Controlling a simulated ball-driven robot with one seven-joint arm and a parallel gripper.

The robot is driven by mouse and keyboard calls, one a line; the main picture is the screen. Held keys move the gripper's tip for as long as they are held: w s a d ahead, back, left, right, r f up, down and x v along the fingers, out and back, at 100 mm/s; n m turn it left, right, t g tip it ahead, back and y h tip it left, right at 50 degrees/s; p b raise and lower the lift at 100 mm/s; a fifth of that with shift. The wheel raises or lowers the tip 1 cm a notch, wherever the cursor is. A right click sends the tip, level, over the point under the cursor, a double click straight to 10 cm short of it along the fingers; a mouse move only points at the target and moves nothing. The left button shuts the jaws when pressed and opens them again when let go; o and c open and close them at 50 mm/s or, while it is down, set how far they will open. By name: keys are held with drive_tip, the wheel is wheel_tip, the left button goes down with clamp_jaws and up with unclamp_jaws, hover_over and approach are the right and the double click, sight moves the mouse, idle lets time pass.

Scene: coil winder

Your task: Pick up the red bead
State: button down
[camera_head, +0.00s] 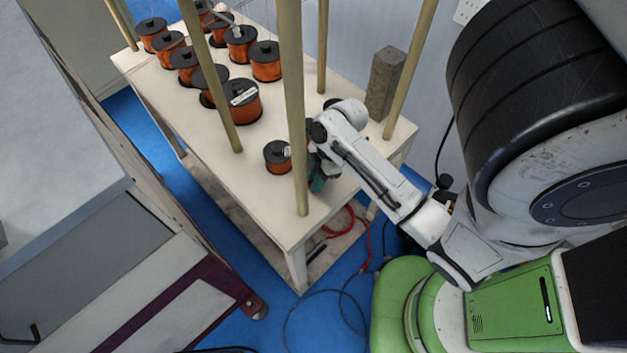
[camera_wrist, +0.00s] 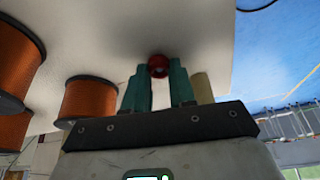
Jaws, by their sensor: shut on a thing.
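The red bead (camera_wrist: 158,66) is small and round with a dark centre. In the wrist view it sits between the tips of my gripper's two teal fingers. My gripper (camera_wrist: 158,80) is shut on it. In the head view my gripper (camera_head: 317,182) is low over the near right part of the pale table (camera_head: 225,165), just right of a wooden post. The bead cannot be seen there. I cannot tell whether the bead touches the tabletop.
A copper wire spool (camera_head: 279,157) stands just left of my gripper. Several more spools, such as one (camera_head: 243,103), stand farther back. Upright wooden posts (camera_head: 293,110) rise from the table close to my arm. A grey block (camera_head: 385,82) stands at the right edge.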

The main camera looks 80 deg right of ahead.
drive_tip(key=shift+r, duration=0.4)
wheel_tip(320, 180, up, 2)
drive_tip(key=shift+s+r, duration=0.1)
drive_tip(key=shift+r, duration=0.05)
drive_tip(key=s+a+r+p, duration=0.2)
drive_tip(key=s+a+r, duration=0.6)
drive_tip(key=s, duration=0.3)
drive_tip(key=shift+a+r, duration=0.25)
drive_tip(key=shift+r, duration=0.6)
